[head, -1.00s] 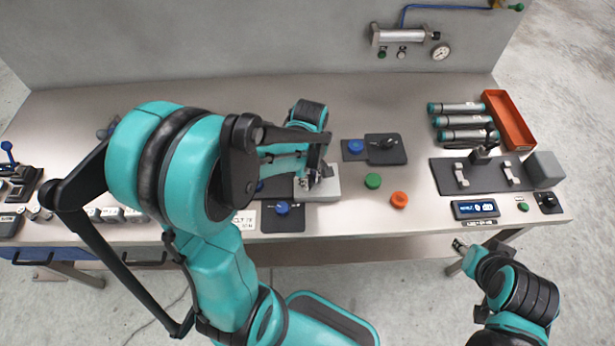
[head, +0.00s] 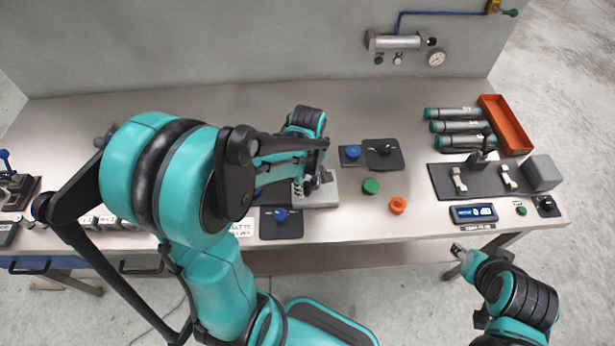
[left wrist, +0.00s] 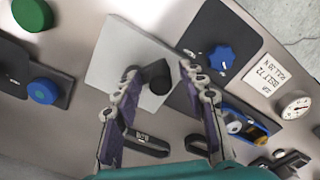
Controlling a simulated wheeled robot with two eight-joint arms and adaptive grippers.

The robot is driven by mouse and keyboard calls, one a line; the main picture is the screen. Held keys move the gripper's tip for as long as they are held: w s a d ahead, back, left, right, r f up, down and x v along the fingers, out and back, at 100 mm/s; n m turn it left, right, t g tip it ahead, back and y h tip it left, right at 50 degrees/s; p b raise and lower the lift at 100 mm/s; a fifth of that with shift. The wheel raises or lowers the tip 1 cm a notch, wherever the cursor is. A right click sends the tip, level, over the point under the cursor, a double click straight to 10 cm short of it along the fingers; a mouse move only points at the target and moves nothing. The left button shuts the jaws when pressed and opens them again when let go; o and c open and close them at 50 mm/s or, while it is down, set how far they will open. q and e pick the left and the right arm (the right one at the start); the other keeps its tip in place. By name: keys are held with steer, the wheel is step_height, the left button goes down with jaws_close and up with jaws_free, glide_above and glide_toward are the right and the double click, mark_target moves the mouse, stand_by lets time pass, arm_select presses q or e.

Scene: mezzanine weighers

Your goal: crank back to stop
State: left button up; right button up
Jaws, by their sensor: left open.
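A pale grey plate (left wrist: 112,70) carries a black crank (left wrist: 157,77) with a round upright knob, seen in the left wrist view. In the head view the plate (head: 322,195) lies near the bench's front edge, and my left gripper (head: 316,180) covers most of the crank. My left gripper (left wrist: 159,71) is open, with one finger on each side of the crank knob in the wrist picture. I cannot tell whether either finger touches it. My right gripper (head: 458,249) hangs low in front of the bench, too small to tell its jaws.
A blue knob on a dark plate (head: 281,232) stands just in front. Farther right are teal cylinders (head: 455,127), an orange tray (head: 515,137) and a dark fixture plate (head: 480,183).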

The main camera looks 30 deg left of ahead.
arm_select(q)
step_height(320, 180, up, 12)
steer(key=shift+f, duration=0.15)
stand_by(0.7)
steer(key=s+d+f+m+t+b, duration=0.4)
steer(key=s+d+m+t, duration=0.2)
steer(key=m, duration=0.8)
steer(key=shift+m+t, duration=0.4)
steer(key=shift+t, duration=0.2)
steer(key=shift+w, duration=0.1)
